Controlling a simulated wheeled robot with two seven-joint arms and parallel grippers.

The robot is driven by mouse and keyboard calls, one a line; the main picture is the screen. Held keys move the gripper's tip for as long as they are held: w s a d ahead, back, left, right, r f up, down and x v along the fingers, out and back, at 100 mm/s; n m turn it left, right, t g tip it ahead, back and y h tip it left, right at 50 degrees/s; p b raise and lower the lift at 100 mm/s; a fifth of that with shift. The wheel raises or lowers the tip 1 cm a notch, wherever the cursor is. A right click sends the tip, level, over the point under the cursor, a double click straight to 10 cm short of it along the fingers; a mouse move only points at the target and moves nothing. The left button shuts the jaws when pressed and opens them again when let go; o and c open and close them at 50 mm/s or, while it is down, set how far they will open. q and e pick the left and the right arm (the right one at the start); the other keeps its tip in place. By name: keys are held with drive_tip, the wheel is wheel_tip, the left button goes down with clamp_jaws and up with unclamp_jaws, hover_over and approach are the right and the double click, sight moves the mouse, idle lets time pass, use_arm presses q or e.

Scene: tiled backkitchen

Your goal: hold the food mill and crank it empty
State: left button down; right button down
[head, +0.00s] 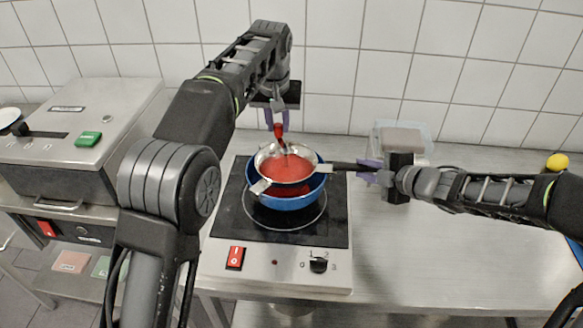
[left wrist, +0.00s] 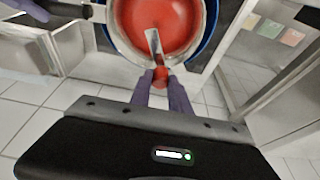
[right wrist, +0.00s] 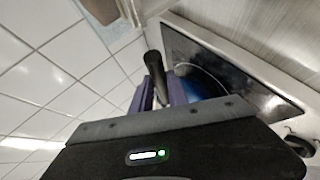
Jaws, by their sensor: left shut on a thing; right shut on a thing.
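The metal food mill (head: 261,186) sits on top of a blue pot (head: 290,203) on the hob. Red sauce (head: 284,168) lies in the mill's bowl, and it shows widely in the left wrist view (left wrist: 178,22). My left gripper (head: 279,117) is above the mill, shut on the red crank knob (left wrist: 162,82). The metal crank arm (left wrist: 154,46) reaches from the knob into the bowl. My right gripper (head: 366,170) is to the right, shut on the mill's dark handle (right wrist: 153,62). The pot's bottom is hidden.
The black hob (head: 229,220) has a red switch (head: 235,257) and a dial (head: 318,264) in front. A clear container (head: 402,132) stands behind my right gripper. A steel machine (head: 70,140) stands left. A yellow object (head: 557,162) is far right. The right counter is mostly clear.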

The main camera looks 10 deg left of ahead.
use_arm(q)
drive_tip(key=shift+w+d, duration=0.25)
drive_tip(key=shift+d, duration=1.15)
drive_tip(key=d, duration=0.1)
drive_tip(key=s+d, duration=0.1)
drive_tip(key=shift+d, duration=0.3)
drive_tip(key=shift+r, duration=0.1)
drive_tip(key=shift+s+d, duration=0.95)
drive_tip(key=shift+s, duration=0.2)
